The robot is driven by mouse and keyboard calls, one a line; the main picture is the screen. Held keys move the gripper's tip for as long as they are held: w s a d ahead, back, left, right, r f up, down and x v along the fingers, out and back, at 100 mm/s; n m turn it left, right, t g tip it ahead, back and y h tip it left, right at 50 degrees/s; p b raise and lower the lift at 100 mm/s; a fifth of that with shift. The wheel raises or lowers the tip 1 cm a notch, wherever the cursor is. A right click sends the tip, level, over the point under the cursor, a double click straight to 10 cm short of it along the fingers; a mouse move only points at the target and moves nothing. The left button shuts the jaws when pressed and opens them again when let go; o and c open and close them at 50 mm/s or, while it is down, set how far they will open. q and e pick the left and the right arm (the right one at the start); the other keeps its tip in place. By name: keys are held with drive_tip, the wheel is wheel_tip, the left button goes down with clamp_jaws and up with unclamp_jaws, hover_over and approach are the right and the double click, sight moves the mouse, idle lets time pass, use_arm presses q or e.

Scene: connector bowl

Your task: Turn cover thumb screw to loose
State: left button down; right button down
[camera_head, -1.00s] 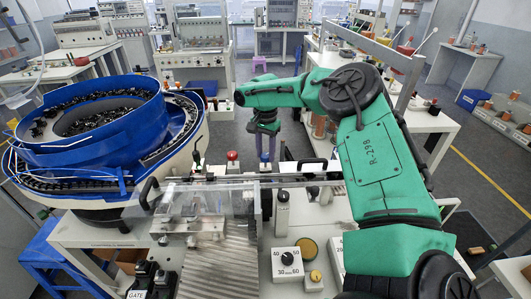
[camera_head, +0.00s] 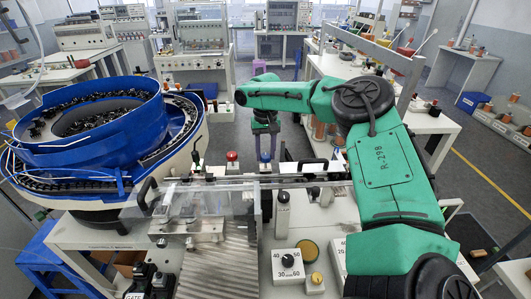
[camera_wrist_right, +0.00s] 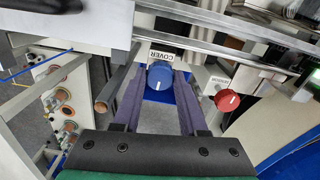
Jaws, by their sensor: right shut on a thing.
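The cover thumb screw is a round blue knob (camera_wrist_right: 160,76) with a white mark, below a label reading COVER (camera_wrist_right: 167,55) in the right wrist view. My right gripper (camera_wrist_right: 158,82) has its two purple-grey fingers on either side of the knob and is shut on it. In the head view the right gripper (camera_head: 265,143) points down at the machine's back edge, and the blue knob shows small under it (camera_head: 265,157). My left gripper is not in view.
A red knob (camera_wrist_right: 228,100) sits right of the blue one in the wrist view. A clear cover (camera_head: 195,200) lies over the track near the blue bowl feeder (camera_head: 85,140). A dial box (camera_head: 288,262) and a yellow button (camera_head: 308,249) stand in front.

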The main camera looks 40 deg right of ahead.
drive_tip(key=shift+r+n, duration=0.1)
drive_tip(key=shift+n, duration=0.3)
drive_tip(key=shift+c, duration=2.2)
unclamp_jaws()
drive_tip(key=shift+r, duration=0.4)
wheel_tip(320, 180, up, 8)
drive_tip(key=b, duration=0.2)
wheel_tip(320, 180, up, 6)
drive_tip(key=p, duration=0.1)
hover_over(265, 155)
drive_tip(key=shift+s+f, duration=0.1)
drive_tip(key=shift+f, duration=0.05)
